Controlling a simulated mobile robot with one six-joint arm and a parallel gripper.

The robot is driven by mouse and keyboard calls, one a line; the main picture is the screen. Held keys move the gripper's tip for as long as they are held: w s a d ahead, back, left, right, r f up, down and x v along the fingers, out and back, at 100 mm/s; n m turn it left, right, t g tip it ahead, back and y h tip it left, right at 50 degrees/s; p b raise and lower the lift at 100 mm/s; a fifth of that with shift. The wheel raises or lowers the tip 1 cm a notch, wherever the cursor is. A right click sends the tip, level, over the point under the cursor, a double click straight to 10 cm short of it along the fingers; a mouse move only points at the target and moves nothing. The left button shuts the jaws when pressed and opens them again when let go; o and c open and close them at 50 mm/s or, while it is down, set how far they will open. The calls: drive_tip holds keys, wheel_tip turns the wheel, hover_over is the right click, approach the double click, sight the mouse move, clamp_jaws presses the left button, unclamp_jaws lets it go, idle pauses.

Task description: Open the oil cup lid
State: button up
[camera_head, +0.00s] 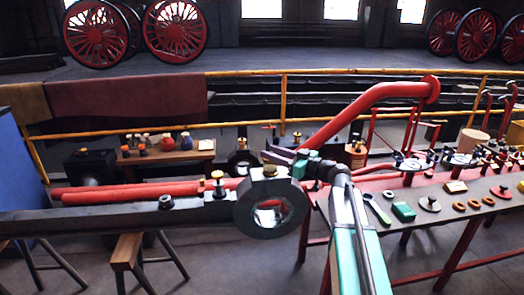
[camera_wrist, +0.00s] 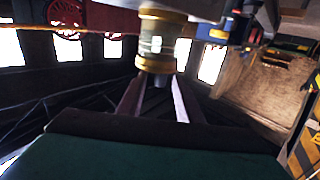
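A brass oil cup (camera_head: 270,171) stands on the grey ring-shaped end of a long dark rod (camera_head: 120,217). In the wrist view, which appears upside down, the oil cup (camera_wrist: 162,42) has a clear middle section between gold bands. Its lid (camera_wrist: 156,64) appears closed, with a small dark knob. My gripper (camera_head: 274,158) is at the lid's height, close above the cup in the head view. In the wrist view my gripper (camera_wrist: 157,88) is open, its two fingers pointing towards the lid with a gap between them. Contact with the lid cannot be told.
A grey workbench (camera_head: 450,217) with loose parts is at right. Red pipes (camera_head: 140,191) lie behind the rod. A yellow railing (camera_head: 340,72) crosses behind. Wooden trestles (camera_head: 128,252) stand below the rod.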

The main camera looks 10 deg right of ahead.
drive_tip(key=shift+x, duration=2.35)
clamp_jaws()
